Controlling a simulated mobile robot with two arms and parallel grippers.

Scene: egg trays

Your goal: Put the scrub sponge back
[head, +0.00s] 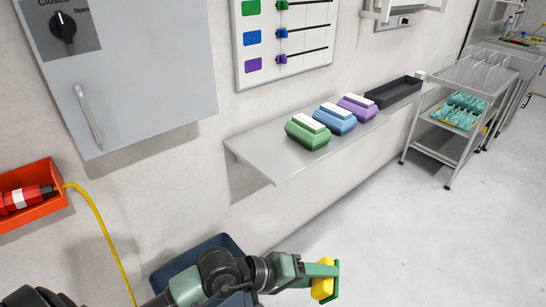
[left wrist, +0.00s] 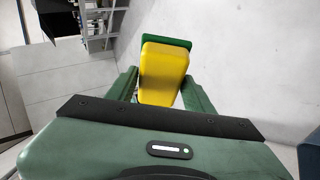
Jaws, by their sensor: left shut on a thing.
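The scrub sponge (head: 322,288) is a yellow block with a green scrub side. My left gripper (head: 325,272) is shut on it and holds it in the air at the bottom of the head view, in front of and below the wall shelf. In the left wrist view the sponge (left wrist: 162,75) sits between the two green fingers of the gripper (left wrist: 160,90), with its green layer at the far end. My right gripper is in neither view.
A grey wall shelf (head: 262,160) carries a green, a blue and a purple box and an empty-looking black tray (head: 394,92). A dark blue bin (head: 205,246) stands behind my left arm. An orange holder (head: 30,177) is at left, a metal cart (head: 455,80) at right. The floor on the right is clear.

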